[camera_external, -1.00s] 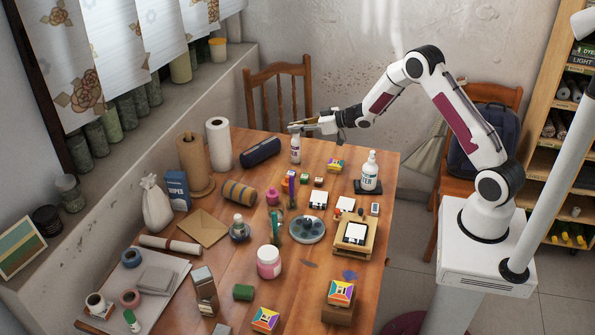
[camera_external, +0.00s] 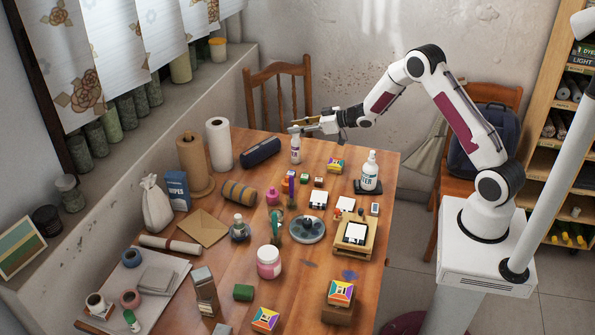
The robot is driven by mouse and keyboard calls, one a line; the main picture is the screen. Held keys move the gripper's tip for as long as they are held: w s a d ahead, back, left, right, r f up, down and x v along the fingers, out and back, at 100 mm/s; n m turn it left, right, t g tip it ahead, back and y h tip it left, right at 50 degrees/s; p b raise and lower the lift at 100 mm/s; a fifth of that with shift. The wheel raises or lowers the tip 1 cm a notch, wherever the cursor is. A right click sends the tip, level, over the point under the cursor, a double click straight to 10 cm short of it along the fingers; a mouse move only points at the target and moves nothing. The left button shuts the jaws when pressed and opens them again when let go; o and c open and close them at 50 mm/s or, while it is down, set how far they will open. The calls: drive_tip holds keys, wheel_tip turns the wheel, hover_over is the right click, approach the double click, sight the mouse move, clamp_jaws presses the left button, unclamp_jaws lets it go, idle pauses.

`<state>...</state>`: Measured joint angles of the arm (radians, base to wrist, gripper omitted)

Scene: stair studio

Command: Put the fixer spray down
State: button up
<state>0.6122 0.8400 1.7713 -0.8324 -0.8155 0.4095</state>
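The fixer spray (camera_external: 295,150), a small white bottle with a dark-lettered label and a greyish spray head, stands upright at the far edge of the table, close to the chair. My gripper (camera_external: 307,125) is beside and just right of its spray head, with the fingers pointing left. The fingers look parted, and the bottle's head shows clear of them. Whether a finger still touches the head is too small to tell.
A larger white spray bottle (camera_external: 369,172) stands on a dark base to the right. A dark blue case (camera_external: 260,152) lies left of the fixer spray. Small boxes (camera_external: 335,166) stand in front. A wooden chair (camera_external: 279,92) is behind the table edge (camera_external: 330,146).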

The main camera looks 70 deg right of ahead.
drive_tip(key=v, duration=1.1)
drive_tip(key=shift+s, duration=0.3)
drive_tip(key=shift+r, duration=0.15)
drive_tip(key=s+a+r+m+g+h, duration=0.1)
drive_tip(key=s+a+r+g+h, duration=0.1)
drive_tip(key=s+a+r, duration=0.35)
drive_tip(key=s+a+r+g+h, duration=0.25)
drive_tip(key=a+r, duration=0.35)
drive_tip(key=r, duration=0.3)
drive_tip(key=s+a+g+y, duration=0.2)
drive_tip(key=s+a, duration=0.7)
drive_tip(key=s, duration=0.4)
drive_tip(key=s+a+n+g+y, duration=0.1)
drive_tip(key=s+a+g+y, duration=0.1)
drive_tip(key=s+a, duration=0.7)
drive_tip(key=s, duration=0.4)
drive_tip(key=shift+s+a, duration=0.25)
drive_tip(key=shift+y, duration=0.25)
